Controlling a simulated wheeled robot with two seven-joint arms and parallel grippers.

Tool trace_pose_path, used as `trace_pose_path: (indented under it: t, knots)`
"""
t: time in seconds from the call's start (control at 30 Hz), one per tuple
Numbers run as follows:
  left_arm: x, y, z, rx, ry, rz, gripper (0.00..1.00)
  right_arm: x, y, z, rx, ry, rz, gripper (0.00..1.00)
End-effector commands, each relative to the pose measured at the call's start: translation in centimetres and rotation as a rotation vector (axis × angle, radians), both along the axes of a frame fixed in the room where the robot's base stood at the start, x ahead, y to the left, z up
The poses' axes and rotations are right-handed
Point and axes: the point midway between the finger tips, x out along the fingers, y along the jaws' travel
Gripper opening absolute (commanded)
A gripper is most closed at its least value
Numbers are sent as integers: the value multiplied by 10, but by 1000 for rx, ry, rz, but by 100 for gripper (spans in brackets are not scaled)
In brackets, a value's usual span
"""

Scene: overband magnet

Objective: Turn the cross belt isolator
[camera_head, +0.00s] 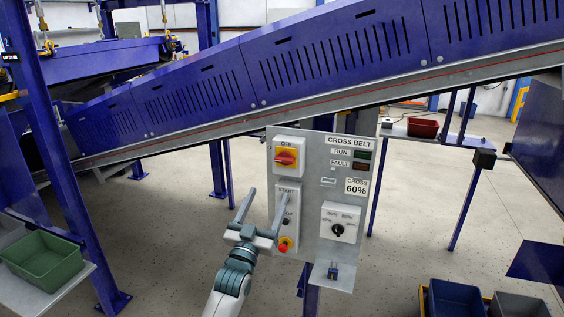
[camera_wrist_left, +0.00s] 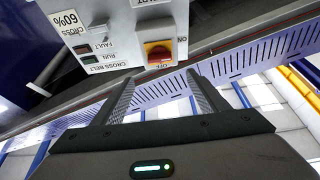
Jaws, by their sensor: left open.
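The cross belt isolator (camera_head: 286,158) is a red rotary handle on a yellow plate, in a white box at the panel's upper left. OFF is printed above it, and the handle looks roughly level. The isolator (camera_wrist_left: 158,54) also shows upside down in the left wrist view, beyond the fingertips. The grey control panel (camera_head: 312,225) is labelled CROSS BELT. My left gripper (camera_head: 267,192) is open and empty, below and left of the isolator and apart from it. Its two fingers (camera_wrist_left: 160,80) stand wide apart. My right gripper is out of view.
Below the isolator are a START box and a red stop button (camera_head: 283,247). A black selector knob (camera_head: 338,230) is at the right, and a small blue object (camera_head: 333,272) is on the lower ledge. The blue conveyor (camera_head: 330,50) slopes just above the panel. A green bin (camera_head: 42,258) stands left.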

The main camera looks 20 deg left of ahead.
Motion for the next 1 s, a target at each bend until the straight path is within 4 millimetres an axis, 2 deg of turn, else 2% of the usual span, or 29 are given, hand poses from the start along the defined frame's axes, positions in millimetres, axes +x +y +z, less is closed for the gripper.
trace_pose_path:
  t: [0.1, 0.6, 0.8, 1.0]
  knots:
    - [20, -1, 13, 0, -1, 0, 67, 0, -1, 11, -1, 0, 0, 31]
    - [97, -4, 43, 0, 1, 0, 67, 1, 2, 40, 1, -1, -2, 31]
    - [118, -4, 50, 0, 1, 0, 67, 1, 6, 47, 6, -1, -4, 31]
    - [128, -4, 53, 0, 1, 0, 67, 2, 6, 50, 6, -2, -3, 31]
